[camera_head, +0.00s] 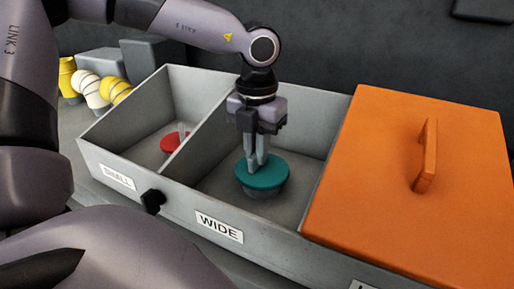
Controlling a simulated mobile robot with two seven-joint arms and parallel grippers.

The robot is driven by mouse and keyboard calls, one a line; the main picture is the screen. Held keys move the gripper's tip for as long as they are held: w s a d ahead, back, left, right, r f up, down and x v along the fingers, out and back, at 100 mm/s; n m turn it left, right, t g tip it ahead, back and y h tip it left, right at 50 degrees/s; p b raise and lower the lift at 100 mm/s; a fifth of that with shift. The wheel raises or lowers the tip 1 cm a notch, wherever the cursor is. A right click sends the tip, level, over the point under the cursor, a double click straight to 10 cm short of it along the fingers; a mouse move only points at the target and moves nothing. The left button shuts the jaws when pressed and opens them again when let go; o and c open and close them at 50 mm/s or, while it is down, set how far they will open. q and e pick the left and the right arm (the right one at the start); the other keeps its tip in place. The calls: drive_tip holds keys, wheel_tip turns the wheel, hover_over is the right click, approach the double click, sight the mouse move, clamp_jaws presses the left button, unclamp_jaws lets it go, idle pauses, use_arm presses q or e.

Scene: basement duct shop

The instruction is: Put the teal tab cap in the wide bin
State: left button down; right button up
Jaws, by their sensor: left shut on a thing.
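The teal tab cap (262,175) is a round teal disc with a grey underside. It is inside the middle compartment labelled WIDE, the wide bin (219,227), low near the floor; I cannot tell whether it touches the floor. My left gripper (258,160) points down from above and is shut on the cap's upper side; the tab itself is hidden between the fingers. My right gripper is not in view.
The left compartment, labelled SMALL (118,177), holds a red cap (174,141). An orange lid (400,190) with a handle covers the right compartment. A grey divider (195,130) stands left of the gripper. Yellow and white elbows (90,86) and grey boxes (140,58) sit behind left.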

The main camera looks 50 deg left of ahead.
use_arm(q)
drive_tip(key=c, duration=1.6)
unclamp_jaws()
drive_tip(key=shift+f, duration=0.15)
drive_tip(key=o, duration=0.4)
drive_tip(key=shift+o, duration=0.2)
wheel_tip(320, 180, up, 12)
drive_tip(key=p, duration=0.1)
drive_tip(key=shift+r, duration=0.2)
